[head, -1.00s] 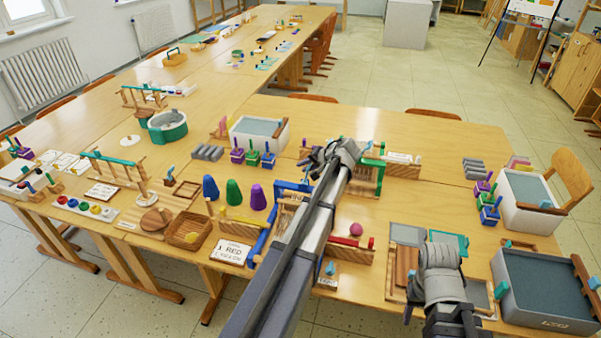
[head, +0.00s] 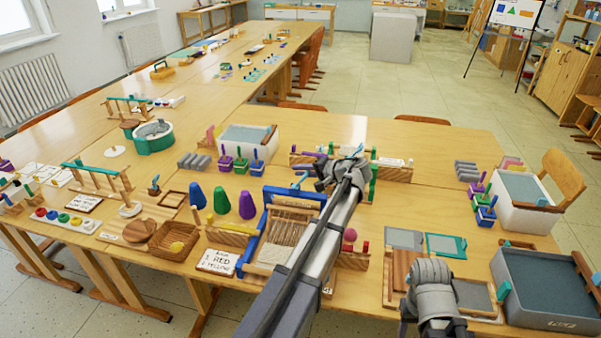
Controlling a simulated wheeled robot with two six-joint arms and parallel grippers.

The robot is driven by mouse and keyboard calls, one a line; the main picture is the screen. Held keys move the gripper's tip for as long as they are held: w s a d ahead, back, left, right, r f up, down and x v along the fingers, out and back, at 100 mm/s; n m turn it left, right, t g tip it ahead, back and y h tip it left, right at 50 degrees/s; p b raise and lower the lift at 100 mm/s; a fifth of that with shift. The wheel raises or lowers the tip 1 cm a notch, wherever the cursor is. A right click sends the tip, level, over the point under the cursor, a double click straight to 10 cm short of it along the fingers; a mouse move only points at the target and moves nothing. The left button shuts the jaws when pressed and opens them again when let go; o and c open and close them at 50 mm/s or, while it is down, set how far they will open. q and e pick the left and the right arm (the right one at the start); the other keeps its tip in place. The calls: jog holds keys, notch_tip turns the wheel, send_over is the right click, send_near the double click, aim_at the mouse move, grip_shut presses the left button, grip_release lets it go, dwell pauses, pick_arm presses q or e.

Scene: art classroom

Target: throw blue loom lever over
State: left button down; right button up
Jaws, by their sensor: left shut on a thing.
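The loom (head: 276,245) stands near the table's front edge, with pale warp threads in a wooden frame. Its blue lever (head: 290,191) shows as a bar across the loom's far end, and a blue side piece (head: 250,245) runs along its left. My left gripper (head: 326,178) is at the right end of the blue bar, shut on it; the fingertips are small and the exact contact is hard to see. My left forearm hides the loom's right side. My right gripper (head: 428,295) is low at the right, over wooden boards, and its fingers are hidden.
Blue, green and purple cones (head: 221,201) stand left of the loom. A wicker basket (head: 174,240) and a lettered card (head: 217,262) lie nearby. A white bin (head: 247,143) is behind; a grey tray (head: 548,290) is at the right.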

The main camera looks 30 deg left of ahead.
pick_arm(q)
jog(key=shift+f, duration=0.1)
jog(key=c, duration=0.8)
grip_release()
jog(key=shift+c, duration=0.2)
jog(key=p+v, duration=0.3)
jog(key=v, duration=0.5)
jog(key=s+d+f+m+g+h+p, duration=0.1)
jog(key=s+d+f+h, duration=0.2)
jog(key=s+d, duration=0.5)
jog(key=s+d+f+m+g+h+p, duration=0.1)
jog(key=s+d+f+h, duration=0.3)
jog(key=s+d, duration=0.5)
jog(key=s+d+f+m+h+p, duration=0.1)
jog(key=s+d+f+h, duration=0.2)
jog(key=s+d+h, duration=0.2)
jog(key=s+d, duration=0.3)
jog(key=s, duration=0.4)
jog(key=shift+d+m+g, duration=0.2)
jog(key=shift+m+g, duration=0.1)
jog(key=shift+g, duration=0.1)
